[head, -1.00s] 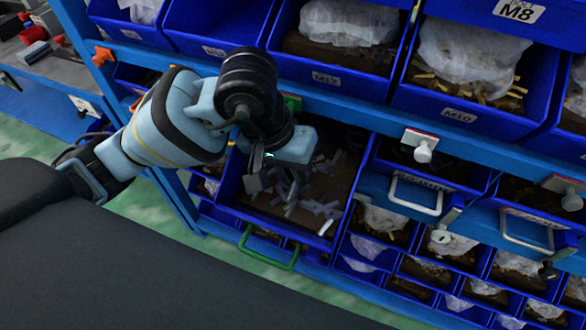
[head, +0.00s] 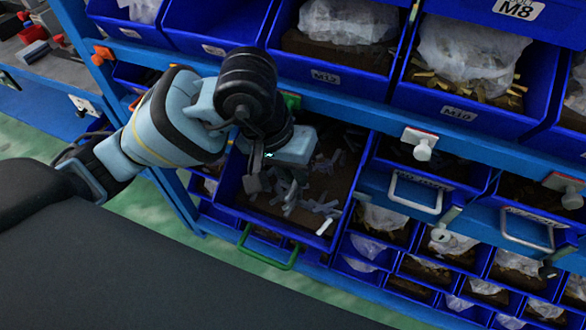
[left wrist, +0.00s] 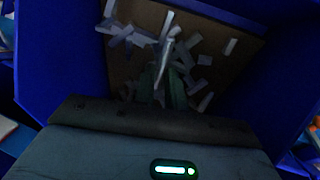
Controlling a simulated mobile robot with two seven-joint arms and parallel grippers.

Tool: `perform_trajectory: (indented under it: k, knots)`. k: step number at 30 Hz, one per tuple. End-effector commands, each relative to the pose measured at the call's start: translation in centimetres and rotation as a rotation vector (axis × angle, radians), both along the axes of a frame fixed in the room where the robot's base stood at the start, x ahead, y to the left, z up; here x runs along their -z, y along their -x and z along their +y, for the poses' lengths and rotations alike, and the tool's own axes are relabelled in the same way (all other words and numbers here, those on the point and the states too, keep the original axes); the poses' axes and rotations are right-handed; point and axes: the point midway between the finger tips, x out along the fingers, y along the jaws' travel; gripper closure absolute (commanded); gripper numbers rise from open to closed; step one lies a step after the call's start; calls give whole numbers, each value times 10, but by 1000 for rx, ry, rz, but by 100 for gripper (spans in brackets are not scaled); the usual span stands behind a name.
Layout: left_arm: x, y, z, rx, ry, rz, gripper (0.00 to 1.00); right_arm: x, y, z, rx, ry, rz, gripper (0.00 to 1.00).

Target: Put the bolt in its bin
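A long pale bolt (left wrist: 163,46) shows at the fingertips. I cannot tell whether it is gripped or lies behind them. Other grey bolts (head: 322,207) lie scattered on the brown bottom of the bin. My right gripper is not in view.
A green handle (head: 268,252) is at the bin's front. Blue bins labelled M12 (head: 326,78) and M10 (head: 459,113) stand above, holding bagged parts. A white knob (head: 423,150) and metal handles (head: 416,194) stick out to the right. Smaller bins fill the rack below.

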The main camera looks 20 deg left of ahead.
Motion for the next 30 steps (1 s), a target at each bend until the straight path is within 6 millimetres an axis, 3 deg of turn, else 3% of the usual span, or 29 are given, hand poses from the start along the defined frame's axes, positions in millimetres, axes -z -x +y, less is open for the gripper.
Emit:
perform_trajectory:
  k: [12, 18, 30]
  knots:
    - [-77, 9, 20, -1, -4, -5, 81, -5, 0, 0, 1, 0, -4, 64]
    - [-106, 14, 27, -1, -3, -4, 81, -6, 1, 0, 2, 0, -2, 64]
    - [-118, 16, 30, -1, -2, -1, 81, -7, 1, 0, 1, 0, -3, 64]
